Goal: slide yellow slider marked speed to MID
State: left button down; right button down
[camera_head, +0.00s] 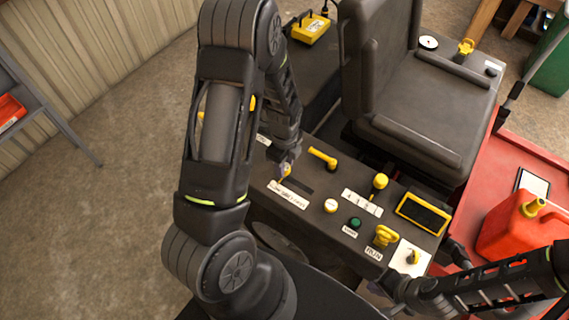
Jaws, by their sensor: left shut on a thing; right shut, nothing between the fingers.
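The dark control console (318,213) lies below the seat. My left gripper (286,167) reaches down to its left part and is shut on a small piece there, likely the yellow speed slider (286,172). The fingers hide most of it. A dark slot (303,186) runs to the right of the fingers. A white label strip (288,194) lies just below the slot; its words are too small to read surely, so I cannot tell the slider's exact mark. My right gripper (388,285) is shut and empty near the console's lower right edge, partly hard to make out.
The console also bears a yellow lever (322,157), a yellow-knobbed stick (380,182), a green button (355,223), a yellow-framed display (423,213) and a yellow key-like handle (385,236). The seat (430,110) stands behind. A red fuel can (520,225) stands right.

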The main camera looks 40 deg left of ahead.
aim_at(297, 183)
dwell(0.4)
pick_arm(q)
jog(key=d, duration=0.4)
jog(key=shift+w+d, duration=0.1)
jog(key=shift+d, duration=0.2)
jog(key=c, duration=1)
grip_release()
notch_tip(297, 183, up, 8)
jog(key=shift+f, duration=0.15)
